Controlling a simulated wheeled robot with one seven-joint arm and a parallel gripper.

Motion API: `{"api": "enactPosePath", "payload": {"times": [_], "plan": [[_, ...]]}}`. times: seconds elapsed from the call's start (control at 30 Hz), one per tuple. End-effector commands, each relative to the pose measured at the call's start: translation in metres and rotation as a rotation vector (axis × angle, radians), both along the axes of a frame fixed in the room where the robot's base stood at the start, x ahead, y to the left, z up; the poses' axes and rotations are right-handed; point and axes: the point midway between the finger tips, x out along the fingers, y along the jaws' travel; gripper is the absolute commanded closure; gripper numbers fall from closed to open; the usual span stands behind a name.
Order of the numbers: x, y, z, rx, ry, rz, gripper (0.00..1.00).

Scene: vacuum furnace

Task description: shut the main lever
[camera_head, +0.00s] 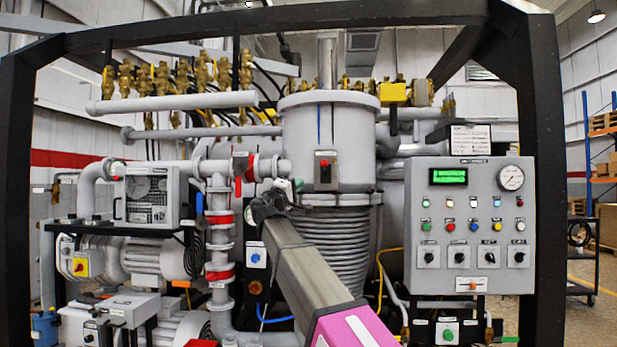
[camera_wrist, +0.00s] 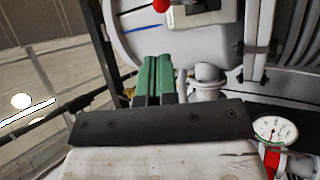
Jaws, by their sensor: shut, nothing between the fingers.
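A grey switch box (camera_head: 325,171) with a small red knob is fixed to the front of the tall vessel; I take it to hold the main lever. In the wrist view a red ball knob (camera_wrist: 161,4) shows at the top edge, on a grey box (camera_wrist: 195,12), mostly cut off. The lever's exact position cannot be told. My gripper (camera_head: 296,185) is left of and a little below the switch box in the head view. In the wrist view its green fingers (camera_wrist: 155,75) are together and empty, apart from the red knob.
The grey vessel (camera_head: 330,120) has pipes and a red valve (camera_head: 249,167) to its left. A round gauge (camera_wrist: 274,130) is at lower right in the wrist view. A control panel (camera_head: 470,220) stands at right. A black frame (camera_head: 540,180) surrounds the equipment.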

Motion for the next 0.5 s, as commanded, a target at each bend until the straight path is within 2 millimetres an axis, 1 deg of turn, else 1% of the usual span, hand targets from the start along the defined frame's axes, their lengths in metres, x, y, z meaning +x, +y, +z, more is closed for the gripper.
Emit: {"api": "enactPosePath", "payload": {"times": [0.17,0.5], "plan": [[0.02,-0.012,0.011,0.001,0.001,-0.001,1.0],[0.068,-0.043,0.04,0.002,0.002,-0.002,1.0]]}}
